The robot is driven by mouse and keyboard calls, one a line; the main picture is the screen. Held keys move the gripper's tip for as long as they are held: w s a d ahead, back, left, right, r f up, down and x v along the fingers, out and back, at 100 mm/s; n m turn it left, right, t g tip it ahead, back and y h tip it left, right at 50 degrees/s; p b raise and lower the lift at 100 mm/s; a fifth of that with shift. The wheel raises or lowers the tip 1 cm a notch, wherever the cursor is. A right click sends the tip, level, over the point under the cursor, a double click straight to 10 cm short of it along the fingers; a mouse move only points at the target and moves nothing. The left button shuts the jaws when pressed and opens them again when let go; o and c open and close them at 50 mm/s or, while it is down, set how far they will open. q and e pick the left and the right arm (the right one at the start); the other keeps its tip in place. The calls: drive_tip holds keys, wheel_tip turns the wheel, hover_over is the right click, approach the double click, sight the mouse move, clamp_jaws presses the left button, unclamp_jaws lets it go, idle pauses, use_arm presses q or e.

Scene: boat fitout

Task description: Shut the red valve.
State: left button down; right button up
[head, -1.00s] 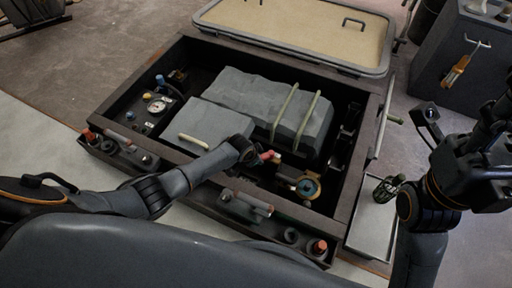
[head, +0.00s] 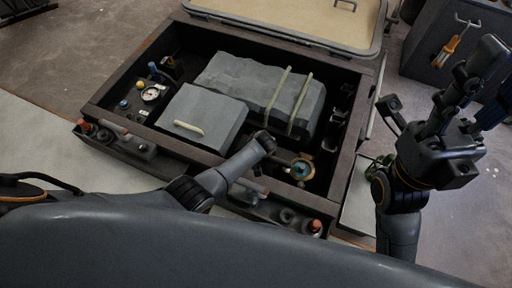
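The red valve is not clearly visible now; the end of my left arm (head: 262,142) covers the spot in the open bay where a small red part showed earlier. My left gripper's fingers are hidden below and behind that wrist, so their state and any contact cannot be seen. A round blue-green part with a brass-coloured ring (head: 302,169) lies just right of the wrist in the bay. My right gripper (head: 438,80) is raised at the right, outside the bay, with its fingers spread and empty.
The dark bay frame (head: 354,150) surrounds a grey engine cover (head: 205,112) with pale straps. A gauge (head: 151,94) and knobs sit at its left. Orange-red caps (head: 314,227) stand on the front ledge. A raised tan hatch (head: 290,20) is behind; an orange-handled tool (head: 446,50) hangs right.

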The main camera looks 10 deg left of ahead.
idle(0.4)
use_arm(q)
drive_tip(key=c, duration=1.2)
unclamp_jaws()
drive_tip(key=v, duration=1.2)
drive_tip(key=shift+d, duration=0.1)
